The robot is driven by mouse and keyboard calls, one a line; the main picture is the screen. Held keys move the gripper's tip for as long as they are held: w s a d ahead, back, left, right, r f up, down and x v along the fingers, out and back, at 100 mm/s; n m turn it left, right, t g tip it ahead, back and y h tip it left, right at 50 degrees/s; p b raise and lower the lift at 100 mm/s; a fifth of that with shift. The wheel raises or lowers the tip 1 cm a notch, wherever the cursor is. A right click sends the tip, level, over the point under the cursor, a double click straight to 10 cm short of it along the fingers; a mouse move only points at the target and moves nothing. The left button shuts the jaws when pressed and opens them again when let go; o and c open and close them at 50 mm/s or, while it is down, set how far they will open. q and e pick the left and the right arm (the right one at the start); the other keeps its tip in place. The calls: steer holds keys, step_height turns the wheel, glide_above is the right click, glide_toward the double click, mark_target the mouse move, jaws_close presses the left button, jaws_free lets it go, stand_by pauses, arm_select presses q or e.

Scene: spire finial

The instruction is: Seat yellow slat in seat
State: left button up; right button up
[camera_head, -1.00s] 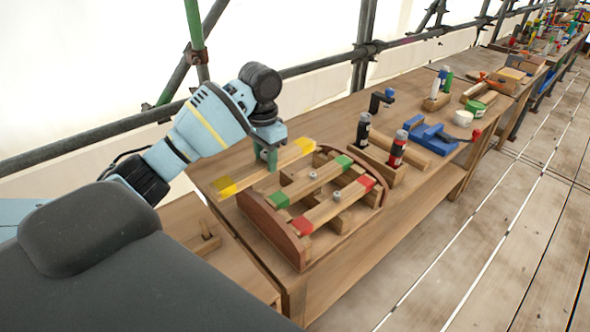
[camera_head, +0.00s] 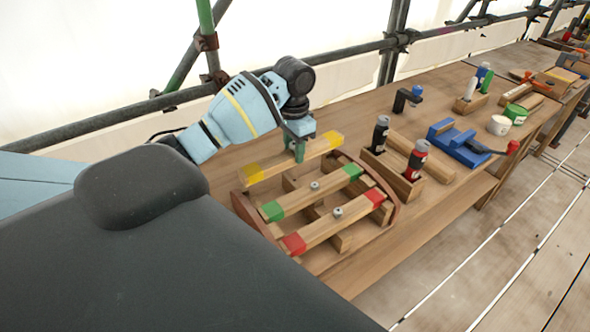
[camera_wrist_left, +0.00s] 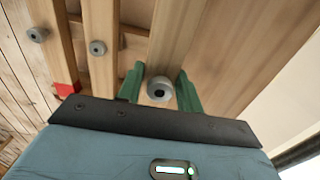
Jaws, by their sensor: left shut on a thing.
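The yellow slat (camera_head: 272,164), a wooden bar with yellow ends, is held by my left gripper (camera_head: 299,152). The gripper is shut on its middle, above the far side of the curved wooden frame (camera_head: 243,212). In the left wrist view the green fingers (camera_wrist_left: 160,88) stand either side of the slat (camera_wrist_left: 172,50) and a grey round knob. The green-ended slat (camera_head: 305,192) and the red-ended slat (camera_head: 325,224) lie across the frame, each with a grey knob. The yellow slat's seat cannot be made out clearly. My right gripper is not in view.
Beyond the frame stand a wooden holder (camera_head: 392,177) with black and red bottles, a blue vise-like tool (camera_head: 459,146), a white cup (camera_head: 499,125) and a small dark clamp (camera_head: 407,98). A scaffold rail (camera_head: 350,52) runs behind the bench. Bench wood between is bare.

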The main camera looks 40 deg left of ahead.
arm_select(q)
steer(key=shift+w+f, duration=0.1)
steer(key=shift+f, duration=3.4)
steer(key=shift+f, duration=0.2)
steer(key=o, duration=1.1)
steer(key=shift+r, duration=0.15)
step_height(320, 180, up, 12)
steer(key=shift+r, duration=0.1)
